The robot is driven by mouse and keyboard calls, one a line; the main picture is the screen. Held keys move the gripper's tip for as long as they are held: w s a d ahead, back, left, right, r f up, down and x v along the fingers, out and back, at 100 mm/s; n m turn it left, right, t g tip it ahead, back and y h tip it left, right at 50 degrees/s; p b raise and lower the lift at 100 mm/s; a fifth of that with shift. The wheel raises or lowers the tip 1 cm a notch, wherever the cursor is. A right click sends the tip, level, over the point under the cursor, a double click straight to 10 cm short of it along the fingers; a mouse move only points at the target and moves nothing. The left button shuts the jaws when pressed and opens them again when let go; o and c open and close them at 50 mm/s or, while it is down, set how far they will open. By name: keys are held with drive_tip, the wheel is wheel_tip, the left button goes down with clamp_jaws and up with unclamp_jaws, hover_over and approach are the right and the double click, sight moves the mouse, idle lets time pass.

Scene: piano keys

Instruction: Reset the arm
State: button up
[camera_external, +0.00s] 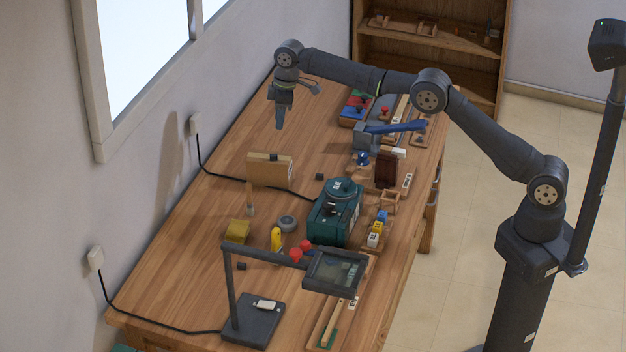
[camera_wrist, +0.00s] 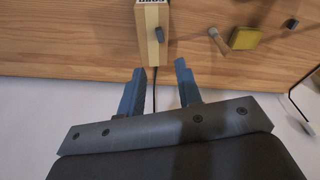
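My arm reaches over the wooden workbench (camera_external: 185,255) from the right. My gripper (camera_external: 279,126) hangs fingers-down above the bench's far left part, near the wall, clear of the things below. In the wrist view, its two blue-grey fingers (camera_wrist: 158,68) stand apart with nothing between them, so it is open and empty. Beyond the fingertips lies a light wooden box (camera_wrist: 153,35), which also shows in the external view (camera_external: 270,169), with a small dark block on it. A black cable runs behind the fingers.
A green machine (camera_external: 335,212) stands mid-bench, with a blue-handled device (camera_external: 375,135) behind it. A yellow block (camera_external: 238,232), a grey round piece (camera_external: 287,223) and coloured cubes (camera_external: 377,228) lie around. A lamp-like stand (camera_external: 253,318) is at the front. A wall with window borders the left.

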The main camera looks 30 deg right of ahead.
sight(274, 155)
drive_tip(key=f, duration=0.4)
drive_tip(key=a+f, duration=0.1)
drive_tip(key=f, duration=0.7)
drive_tip(key=shift+w+a+f, duration=0.1)
drive_tip(key=shift+w+a, duration=0.2)
drive_tip(key=shift+a, duration=0.05)
wheel_tip(274, 155, up, 2)
drive_tip(key=shift+r, duration=0.8)
